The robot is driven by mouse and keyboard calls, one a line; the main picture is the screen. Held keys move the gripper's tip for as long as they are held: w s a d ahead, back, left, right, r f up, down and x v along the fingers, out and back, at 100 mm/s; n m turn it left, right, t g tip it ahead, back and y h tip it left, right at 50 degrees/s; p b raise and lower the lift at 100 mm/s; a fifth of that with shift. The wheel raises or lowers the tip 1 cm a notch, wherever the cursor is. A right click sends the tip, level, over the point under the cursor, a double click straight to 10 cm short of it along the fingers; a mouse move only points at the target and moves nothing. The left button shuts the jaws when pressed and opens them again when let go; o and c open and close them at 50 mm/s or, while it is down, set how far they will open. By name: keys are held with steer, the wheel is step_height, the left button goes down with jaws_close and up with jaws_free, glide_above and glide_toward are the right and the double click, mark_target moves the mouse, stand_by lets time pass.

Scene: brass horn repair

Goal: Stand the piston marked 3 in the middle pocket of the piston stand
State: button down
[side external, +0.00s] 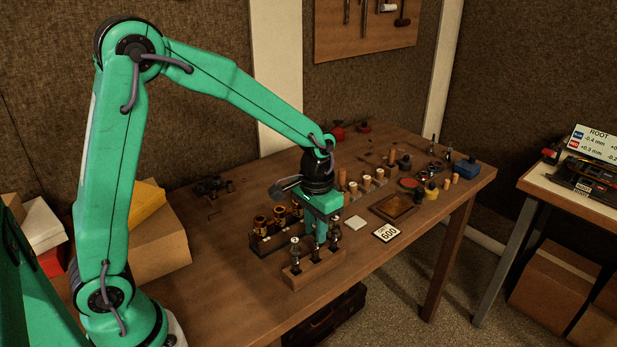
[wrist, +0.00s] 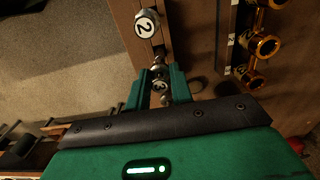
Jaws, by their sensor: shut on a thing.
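The piston stand (side external: 318,268) is a long wooden block near the front of the bench. One silver piston stands at its left end (side external: 295,250) and another shows at its right end (side external: 336,234). My gripper (side external: 318,238) is over the middle of the stand, pointing down. In the wrist view, my gripper (wrist: 160,92) is shut on the piston marked 3 (wrist: 162,86). The piston marked 2 (wrist: 147,24) stands at the top of that view. The fingers hide much of piston 3, and I cannot tell whether its lower end is inside the middle pocket.
A dark rack with brass cylinders (side external: 262,222) stands just behind the stand and shows in the wrist view (wrist: 262,47). A white 600 card (side external: 386,233), a wooden tray (side external: 393,208) and several small parts lie to the right. The bench's front edge is close to the stand.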

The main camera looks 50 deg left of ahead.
steer(key=shift+f, duration=0.45)
steer(key=c, duration=0.8)
jaws_free()
steer(key=shift+c, duration=0.2)
steer(key=shift+r, duration=0.1)
steer(key=shift+r, duration=3.4)
steer(key=shift+s+r, duration=0.1)
steer(key=shift+r, duration=0.05)
